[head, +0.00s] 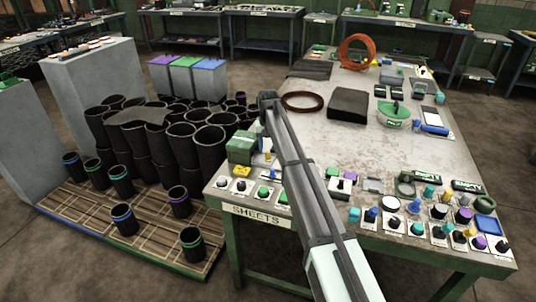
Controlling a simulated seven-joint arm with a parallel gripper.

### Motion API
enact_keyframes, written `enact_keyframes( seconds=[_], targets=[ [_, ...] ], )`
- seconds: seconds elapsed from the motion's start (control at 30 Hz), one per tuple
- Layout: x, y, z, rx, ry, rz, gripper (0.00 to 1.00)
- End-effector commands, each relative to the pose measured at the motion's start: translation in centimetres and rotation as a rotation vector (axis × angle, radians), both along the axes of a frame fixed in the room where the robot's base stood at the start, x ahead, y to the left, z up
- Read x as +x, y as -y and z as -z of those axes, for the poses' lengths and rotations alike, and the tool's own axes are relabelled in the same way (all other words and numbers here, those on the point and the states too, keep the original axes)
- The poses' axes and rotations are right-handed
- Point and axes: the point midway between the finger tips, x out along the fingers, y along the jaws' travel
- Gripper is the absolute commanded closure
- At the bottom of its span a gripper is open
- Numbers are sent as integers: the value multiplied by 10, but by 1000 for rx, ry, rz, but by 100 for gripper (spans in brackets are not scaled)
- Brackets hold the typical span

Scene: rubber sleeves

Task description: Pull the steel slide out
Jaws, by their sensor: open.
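My arm reaches up from the bottom edge across the near left part of the worktable (330,140). My gripper (268,99) is at its dark far end, above the table's left edge. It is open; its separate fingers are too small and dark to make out. I see nothing held in it. I cannot pick out the steel slide for certain. A small flat grey metal piece (372,185) lies among the control boxes to the right of my arm, and it could be the slide. My arm hides a strip of the tabletop.
Control boxes with coloured knobs (440,211) line the table's front edge. A green box (241,147) stands at the left corner. Black sleeves (180,140) crowd the wooden pallet (150,225) at left. A black block (348,105) and orange coil (357,52) sit farther back. The table's middle is clear.

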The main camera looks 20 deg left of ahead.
Motion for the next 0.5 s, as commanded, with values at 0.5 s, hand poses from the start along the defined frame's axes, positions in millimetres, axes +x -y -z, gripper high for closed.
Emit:
enact_keyframes(
  seconds=[0.5],
  targets=[
    [0, 0, 38, 0, 0, 0, 53]
  ],
)
